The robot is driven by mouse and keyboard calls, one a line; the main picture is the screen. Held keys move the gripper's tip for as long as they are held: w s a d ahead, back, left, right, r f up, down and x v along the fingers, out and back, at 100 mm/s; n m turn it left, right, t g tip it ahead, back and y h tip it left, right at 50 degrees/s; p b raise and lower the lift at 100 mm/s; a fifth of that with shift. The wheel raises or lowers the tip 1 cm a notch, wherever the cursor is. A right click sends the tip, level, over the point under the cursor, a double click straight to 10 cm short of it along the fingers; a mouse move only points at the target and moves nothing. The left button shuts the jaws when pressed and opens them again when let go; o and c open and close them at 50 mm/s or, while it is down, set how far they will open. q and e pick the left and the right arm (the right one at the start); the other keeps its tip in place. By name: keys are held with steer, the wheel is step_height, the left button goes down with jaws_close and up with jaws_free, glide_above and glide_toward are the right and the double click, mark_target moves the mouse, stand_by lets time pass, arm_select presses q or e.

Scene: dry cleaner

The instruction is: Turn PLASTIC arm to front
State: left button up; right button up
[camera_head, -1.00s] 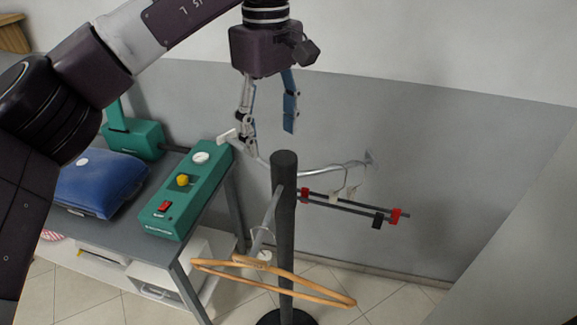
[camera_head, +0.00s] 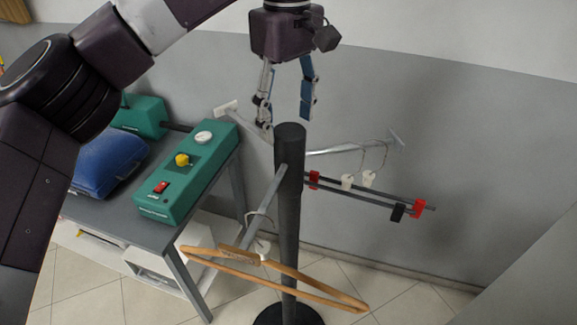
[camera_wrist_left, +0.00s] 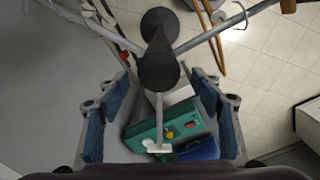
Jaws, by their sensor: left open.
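A dark upright stand (camera_head: 289,190) carries three thin arms. One bare arm (camera_head: 254,123) with a pale end plate (camera_head: 226,107) points back left. A second arm (camera_head: 345,150) points right and holds a clip hanger (camera_head: 375,195) with red and black clips. A third arm (camera_head: 270,196) points forward and holds a wooden hanger (camera_head: 325,290). I cannot read any PLASTIC label. My left gripper (camera_head: 285,112) is open, pointing down near the stand's top. In the left wrist view, the bare arm (camera_wrist_left: 159,118) lies between its spread fingers (camera_wrist_left: 160,112). My right gripper does not show.
A grey table (camera_head: 120,228) left of the stand holds a green control box (camera_head: 150,207) and a blue cushion-like item (camera_head: 108,162). White drawers (camera_head: 150,275) stand below it. A grey wall (camera_head: 460,150) closes the back. Tiled floor shows around the stand's base.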

mark_target(288, 157)
arm_select(q)
steer(key=shift+w+d+f+b, duration=0.15)
steer(key=shift+f+b, duration=0.25)
steer(key=shift+f, duration=0.5)
steer(key=shift+f+p, duration=0.3)
steer(key=shift+f, duration=0.2)
step_height(288, 157, down, 6)
steer(key=shift+r+p, duration=0.1)
steer(key=shift+p, duration=0.75)
steer(key=shift+f, duration=0.35)
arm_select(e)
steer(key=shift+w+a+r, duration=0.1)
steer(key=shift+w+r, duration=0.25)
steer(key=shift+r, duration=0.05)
arm_select(q)
jaws_close()
